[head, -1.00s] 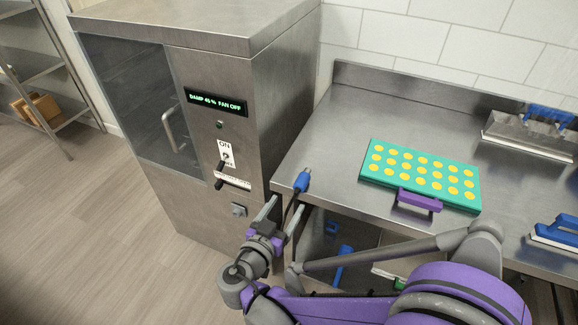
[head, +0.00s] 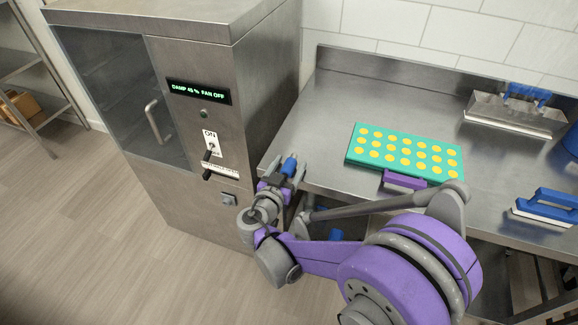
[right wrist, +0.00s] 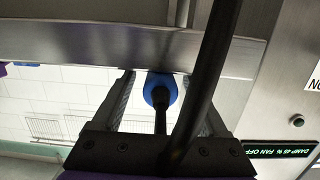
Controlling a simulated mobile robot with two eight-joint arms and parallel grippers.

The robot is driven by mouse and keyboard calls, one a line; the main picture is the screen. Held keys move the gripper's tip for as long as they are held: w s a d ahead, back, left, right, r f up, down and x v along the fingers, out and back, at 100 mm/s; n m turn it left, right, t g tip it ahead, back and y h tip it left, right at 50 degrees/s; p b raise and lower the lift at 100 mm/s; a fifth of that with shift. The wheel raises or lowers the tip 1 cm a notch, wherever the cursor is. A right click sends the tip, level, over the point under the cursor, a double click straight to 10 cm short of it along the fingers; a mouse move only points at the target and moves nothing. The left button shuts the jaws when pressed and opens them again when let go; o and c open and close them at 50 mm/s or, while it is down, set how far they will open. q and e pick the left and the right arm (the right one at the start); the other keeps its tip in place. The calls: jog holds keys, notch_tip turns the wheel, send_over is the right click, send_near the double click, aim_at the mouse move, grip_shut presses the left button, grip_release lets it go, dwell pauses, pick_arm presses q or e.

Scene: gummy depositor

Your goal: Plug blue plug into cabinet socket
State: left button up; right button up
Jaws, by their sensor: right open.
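The blue plug (head: 289,166) sits at the front left edge of the steel table. My right gripper (head: 285,177) is at the plug, with its fingers open. In the right wrist view the plug (right wrist: 160,90) shows between the two open fingers (right wrist: 162,92), with gaps on both sides, and a dark cable runs from it towards the camera. The cabinet socket (head: 229,199) is a small grey box low on the cabinet front, to the left of my right gripper. My left gripper is not in view.
The steel cabinet (head: 190,100) has a lit display (head: 199,90) and a lever switch (head: 209,150). On the table lie a teal tray (head: 353,152) with yellow spots, a steel scraper (head: 515,115) and a blue-handled tool (head: 548,205). Floor left of the cabinet is clear.

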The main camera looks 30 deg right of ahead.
aim_at(289, 163)
grip_shut()
dwell(0.3)
notch_tip(289, 163, up, 10)
jog(key=shift+p, duration=1.05)
jog(key=c, duration=0.6)
grip_release()
grip_shut()
